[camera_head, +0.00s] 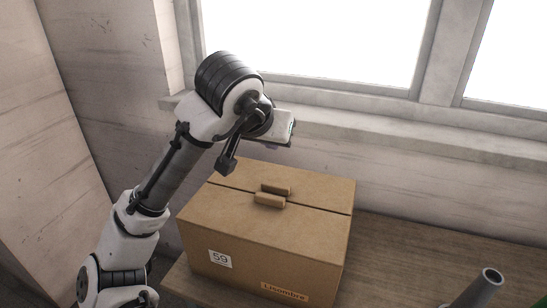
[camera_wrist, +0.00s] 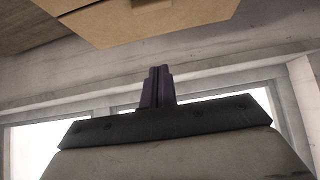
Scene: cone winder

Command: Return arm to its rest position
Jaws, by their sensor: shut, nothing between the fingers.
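My arm rises from the lower left in the head view and bends at the top. My gripper (camera_wrist: 158,86) shows in the wrist view with its two dark purple fingers together and nothing between them. In the head view its fingers are mostly hidden, with the white hand above the back of a cardboard box (camera_head: 262,237). The box also shows at the top of the wrist view (camera_wrist: 150,18), apart from the fingers.
The box stands on a wooden table (camera_head: 400,270), marked 59, with its lid flaps closed. A window sill (camera_head: 400,145) runs behind it. A grey tube (camera_head: 480,287) stands at the lower right. A plank wall (camera_head: 60,180) is at the left.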

